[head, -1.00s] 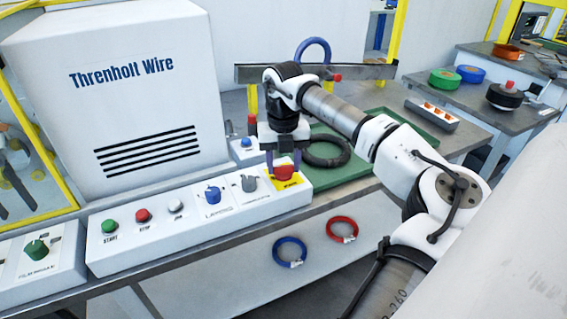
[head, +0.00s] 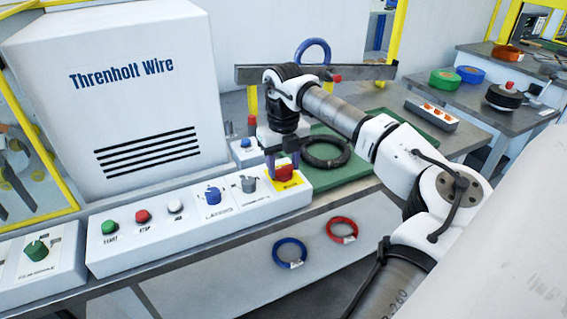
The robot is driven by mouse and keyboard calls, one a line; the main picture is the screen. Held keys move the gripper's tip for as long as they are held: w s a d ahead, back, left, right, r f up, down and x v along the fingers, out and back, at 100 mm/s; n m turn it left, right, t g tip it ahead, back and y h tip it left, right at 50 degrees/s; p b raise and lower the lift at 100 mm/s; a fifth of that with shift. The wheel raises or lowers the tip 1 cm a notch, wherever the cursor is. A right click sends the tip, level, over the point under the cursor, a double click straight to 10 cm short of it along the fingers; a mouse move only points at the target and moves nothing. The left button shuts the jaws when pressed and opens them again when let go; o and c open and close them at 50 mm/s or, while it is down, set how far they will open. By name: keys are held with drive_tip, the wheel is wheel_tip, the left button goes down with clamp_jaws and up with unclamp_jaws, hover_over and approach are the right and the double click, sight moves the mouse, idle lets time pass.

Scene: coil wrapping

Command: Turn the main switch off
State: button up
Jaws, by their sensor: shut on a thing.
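The main switch (head: 285,173) is a red knob on a yellow plate at the right end of the white control panel (head: 150,250). My gripper (head: 283,166) points down over it with its purple-grey fingers on either side of the red knob, shut on it. The fingers hide part of the knob, and its exact angle is hard to tell. Left of it on the panel are a grey knob (head: 248,184), a blue knob (head: 212,195), a white button (head: 175,207), a red button (head: 143,216) and a green button (head: 109,226).
A white Threnholt Wire cabinet (head: 120,95) stands behind the panel. A dark coil (head: 326,153) lies on a green tray (head: 352,178) just behind my gripper.

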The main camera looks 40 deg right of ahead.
sight(284, 167)
drive_tip(key=o, duration=1)
wheel_tip(284, 167, up, 14)
drive_tip(key=shift+b, duration=0.3)
drive_tip(key=shift+f, duration=0.15)
